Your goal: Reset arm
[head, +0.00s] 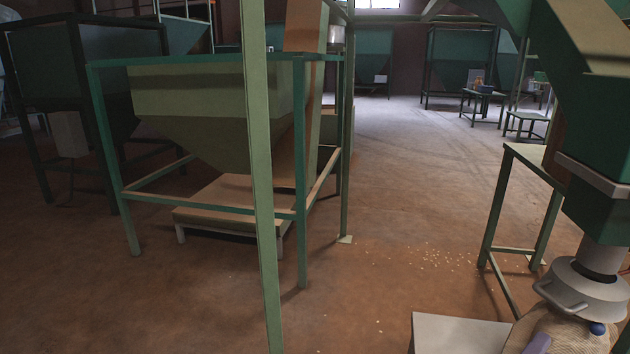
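Neither of my grippers shows in the head view, and I see no part of either arm that I can be sure of. The task names no object. At the lower right, a grey metal spout (583,290) hangs under a green hopper (600,215). A light woven sack (560,335) sits at the spout's mouth, cut off by the bottom edge. A small purple piece (538,343) shows against the sack, and I cannot tell what it is.
A green post (262,180) stands close in front. Behind it, a framed hopper (205,110) stands over a low platform (230,203). A grey surface (458,335) is at the bottom. Nuts (440,258) lie scattered on the floor. The middle aisle is open toward the back.

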